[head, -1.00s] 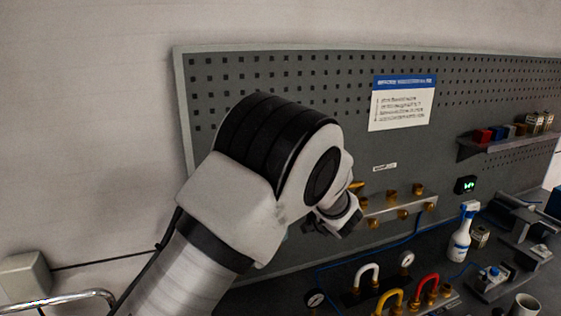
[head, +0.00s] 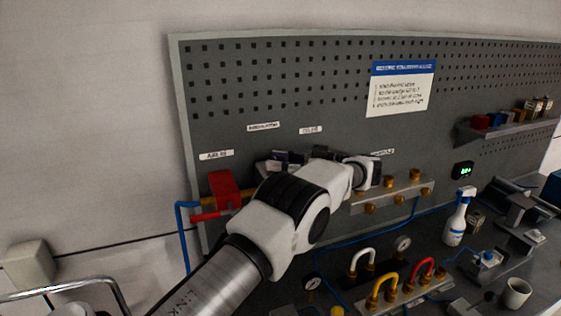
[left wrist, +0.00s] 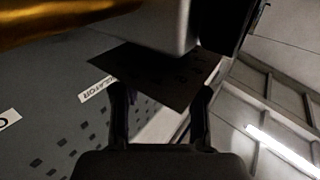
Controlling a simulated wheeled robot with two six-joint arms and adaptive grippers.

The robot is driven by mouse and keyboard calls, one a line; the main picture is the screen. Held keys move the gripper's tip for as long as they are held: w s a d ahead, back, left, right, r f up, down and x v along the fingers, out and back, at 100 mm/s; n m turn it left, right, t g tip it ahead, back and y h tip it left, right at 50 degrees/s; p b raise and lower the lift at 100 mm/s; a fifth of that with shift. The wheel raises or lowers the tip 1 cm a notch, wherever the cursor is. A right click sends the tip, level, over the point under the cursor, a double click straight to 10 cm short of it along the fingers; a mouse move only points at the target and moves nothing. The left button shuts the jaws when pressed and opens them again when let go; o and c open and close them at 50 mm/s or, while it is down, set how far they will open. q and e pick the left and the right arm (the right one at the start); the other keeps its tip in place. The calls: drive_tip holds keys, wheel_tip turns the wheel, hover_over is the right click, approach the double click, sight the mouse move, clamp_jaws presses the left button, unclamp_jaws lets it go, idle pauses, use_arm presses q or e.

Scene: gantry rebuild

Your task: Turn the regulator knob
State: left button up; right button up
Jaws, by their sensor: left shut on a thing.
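The regulator's grey body (left wrist: 165,35) fills the top of the left wrist view, next to a brass pipe (left wrist: 60,18). A dark flat-faced piece, which I take as the regulator knob (left wrist: 155,75), sits at the fingers of my left gripper (left wrist: 160,100). The two dark fingers stand on either side of it, shut on it. My arm and the gripper hide most of the regulator there. My right gripper is not in view.
A red valve (head: 222,190) with a red handle is left of my arm. A brass manifold (head: 405,193) is to the right. Gauges, coloured hoses, a spray bottle (head: 459,217) and a mug (head: 516,292) stand on the bench (head: 440,250).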

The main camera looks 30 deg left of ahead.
use_arm(q)
drive_tip(key=shift+a+f+g, duration=0.1)
drive_tip(key=shift+f+g, duration=0.1)
drive_tip(key=shift+g, duration=0.3)
drive_tip(key=o, duration=0.9)
drive_tip(key=shift+c, duration=0.2)
drive_tip(key=o, duration=0.3)
drive_tip(key=shift+a, duration=0.35)
drive_tip(key=shift+d+r+n, duration=0.15)
drive_tip(key=shift+r+n, duration=0.15)
drive_tip(key=shift+r, duration=0.05)
wheel_tip(320, 180, up, 9)
drive_tip(key=shift+r, duration=0.15)
drive_tip(key=shift+s, duration=0.1)
